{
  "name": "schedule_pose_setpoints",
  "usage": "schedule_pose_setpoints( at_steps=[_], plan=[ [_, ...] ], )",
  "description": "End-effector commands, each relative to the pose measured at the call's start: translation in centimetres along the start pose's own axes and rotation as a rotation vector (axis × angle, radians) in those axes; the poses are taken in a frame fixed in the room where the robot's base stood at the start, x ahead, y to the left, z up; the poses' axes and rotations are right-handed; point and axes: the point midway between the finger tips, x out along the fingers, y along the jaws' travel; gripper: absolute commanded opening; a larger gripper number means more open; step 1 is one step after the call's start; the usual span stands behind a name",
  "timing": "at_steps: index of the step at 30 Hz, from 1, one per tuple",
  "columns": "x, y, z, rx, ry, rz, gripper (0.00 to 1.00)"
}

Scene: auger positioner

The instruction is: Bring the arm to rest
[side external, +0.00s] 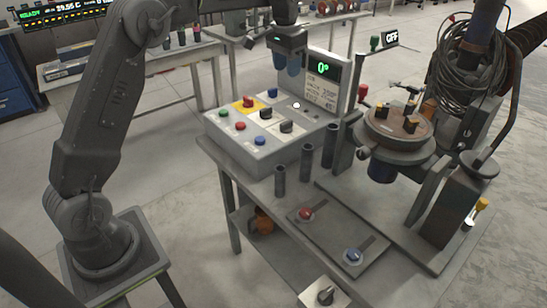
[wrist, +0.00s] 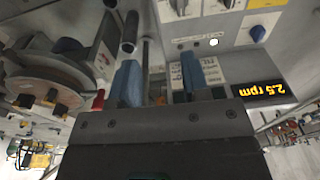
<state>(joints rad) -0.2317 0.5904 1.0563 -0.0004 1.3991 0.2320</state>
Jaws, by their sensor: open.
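My gripper (side external: 287,64) hangs above the control console (side external: 262,162) in the side view, in front of its upright display panel. Its two blue fingers are apart with nothing between them. In the wrist view, my gripper (wrist: 158,78) shows the same open fingers, with part of the console behind them. The positioner's round table (side external: 388,124) stands to the right of the console. It also shows at the left of the wrist view (wrist: 50,75).
The console carries several coloured buttons and black knobs. A green display (side external: 322,67) reads 0°. Upright dark posts (side external: 307,160) stand at the console's front right. A lower plate (side external: 330,240) bears a red and a blue knob. Open floor lies left of the bench.

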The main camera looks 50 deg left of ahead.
Motion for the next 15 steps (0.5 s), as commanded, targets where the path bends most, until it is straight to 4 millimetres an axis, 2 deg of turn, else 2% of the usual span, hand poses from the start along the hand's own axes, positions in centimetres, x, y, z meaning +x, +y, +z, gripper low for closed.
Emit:
schedule_pose_setpoints(
  at_steps=[1,6,11,15],
  plan=[
    [-1.9,1.2,1.5,0.004,0.026,-0.004,0.43],
    [-5.7,4.4,6.9,0.002,0.102,-0.012,0.43],
    [-7.7,7.1,12.9,0.002,0.174,-0.014,0.43],
    [-8.0,9.1,18.6,0.001,0.237,-0.01,0.43]
  ],
)
